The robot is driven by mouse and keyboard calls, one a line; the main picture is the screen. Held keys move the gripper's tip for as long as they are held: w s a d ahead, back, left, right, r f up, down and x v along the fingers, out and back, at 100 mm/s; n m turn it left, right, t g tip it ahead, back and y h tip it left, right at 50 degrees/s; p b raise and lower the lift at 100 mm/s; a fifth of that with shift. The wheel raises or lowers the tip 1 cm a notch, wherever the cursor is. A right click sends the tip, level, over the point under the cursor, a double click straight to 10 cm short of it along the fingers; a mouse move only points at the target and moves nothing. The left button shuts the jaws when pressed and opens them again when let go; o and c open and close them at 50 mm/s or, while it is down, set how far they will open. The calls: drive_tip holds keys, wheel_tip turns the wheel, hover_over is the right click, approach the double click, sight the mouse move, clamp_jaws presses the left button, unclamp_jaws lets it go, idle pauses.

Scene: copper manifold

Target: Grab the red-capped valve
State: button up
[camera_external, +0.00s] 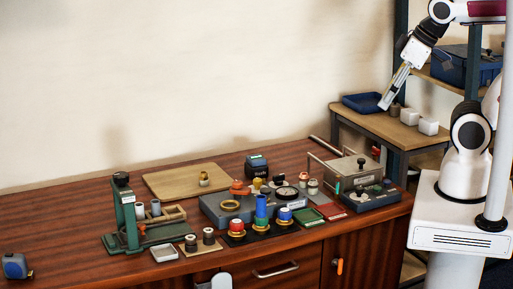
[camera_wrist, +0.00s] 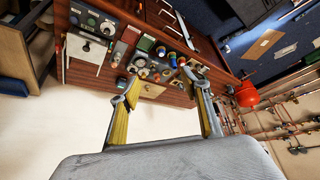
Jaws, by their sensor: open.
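A red-capped valve (camera_external: 236,225) with a yellowish lower ring stands on a dark base near the front of the wooden workbench. A tall blue and green piece (camera_external: 261,211) and a blue-capped valve (camera_external: 285,214) stand to its right. My gripper (camera_external: 384,105) is far up and to the right of it, beside the small side table. In the wrist view my gripper (camera_wrist: 158,78) shows two spread fingers with yellow inner pads and nothing between them. The bench items there are small and distant, and I cannot surely pick out the red-capped valve.
A blue tray (camera_external: 362,103) and white blocks (camera_external: 428,126) sit on the side table close to my gripper. On the bench are a green stand (camera_external: 124,215), a tan board (camera_external: 188,181), a metal box (camera_external: 345,170) and a gauge unit (camera_external: 222,208). The bench's left front is mostly clear.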

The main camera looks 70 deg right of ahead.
drive_tip(key=w+a+r+t+y, duration=0.15)
drive_tip(key=w+a, duration=0.25)
drive_tip(key=w, duration=0.4)
drive_tip(key=w+a+r+m+t+y, duration=0.1)
drive_tip(key=w+a+r, duration=0.1)
drive_tip(key=w+a, duration=0.45)
drive_tip(key=w+a+r+t+y, duration=0.1)
drive_tip(key=w+a+r+t, duration=0.15)
drive_tip(key=w, duration=0.75)
drive_tip(key=w+a+f+m+t+h, duration=0.1)
drive_tip(key=w+a+f+m, duration=0.15)
drive_tip(key=w, duration=0.45)
drive_tip(key=w+a+f+m+h, duration=0.1)
drive_tip(key=w+a+f, duration=0.2)
drive_tip(key=w, duration=0.5)
drive_tip(key=m+g+h, duration=0.3)
drive_tip(key=m+h, duration=0.4)
drive_tip(key=h, duration=0.8)
approach(237, 229)
drive_tip(key=w+d+r, duration=0.1)
drive_tip(key=d+r, duration=0.2)
drive_tip(key=d, duration=0.1)
drive_tip(key=shift+w+d+f+y, duration=0.1)
drive_tip(key=shift+w+d+y, duration=0.1)
drive_tip(key=shift+y, duration=0.05)
